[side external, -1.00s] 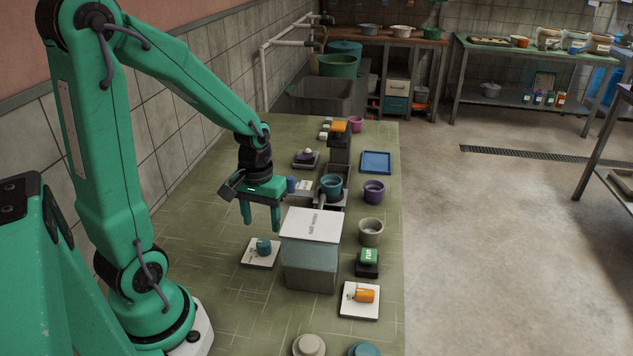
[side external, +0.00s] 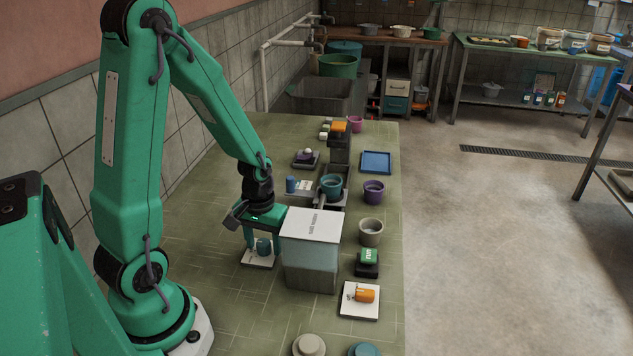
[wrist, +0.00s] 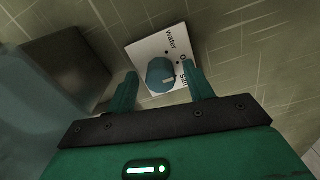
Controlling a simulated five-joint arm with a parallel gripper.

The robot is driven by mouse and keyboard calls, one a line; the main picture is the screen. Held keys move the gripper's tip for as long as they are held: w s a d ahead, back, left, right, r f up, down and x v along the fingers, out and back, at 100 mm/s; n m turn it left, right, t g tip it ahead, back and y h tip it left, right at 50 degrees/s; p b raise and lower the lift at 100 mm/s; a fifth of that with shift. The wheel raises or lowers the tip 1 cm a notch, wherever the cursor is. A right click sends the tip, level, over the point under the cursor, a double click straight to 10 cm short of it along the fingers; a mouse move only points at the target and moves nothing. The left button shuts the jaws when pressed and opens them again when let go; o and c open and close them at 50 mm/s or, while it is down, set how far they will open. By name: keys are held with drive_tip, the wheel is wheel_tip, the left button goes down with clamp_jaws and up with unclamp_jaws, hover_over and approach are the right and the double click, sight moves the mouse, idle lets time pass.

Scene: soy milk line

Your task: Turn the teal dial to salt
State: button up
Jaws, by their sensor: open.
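The teal dial (side external: 263,247) sits on a small white plate (side external: 257,262) on the green table, left of the box. In the wrist view the dial (wrist: 159,72) is between the fingers and a little beyond their tips. The plate (wrist: 142,52) shows the words "water" and "salt" with a mark between them. A pale line on the dial points roughly right, toward the salt side; its exact setting is unclear. My gripper (side external: 262,240) is open over the dial, one finger on each side. I cannot tell whether either finger touches it.
The lidded box (side external: 311,255) stands close to the right of my gripper; in the wrist view it is the dark shape at left. Cups and a blue tray (side external: 376,162) are farther back. The table left of the dial is clear.

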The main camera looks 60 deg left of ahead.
drive_tip(key=c, duration=1)
drive_tip(key=shift+o, duration=0.2)
drive_tip(key=shift+m, duration=0.3)
drive_tip(key=m, duration=0.4)
drive_tip(key=shift+m, duration=2.7)
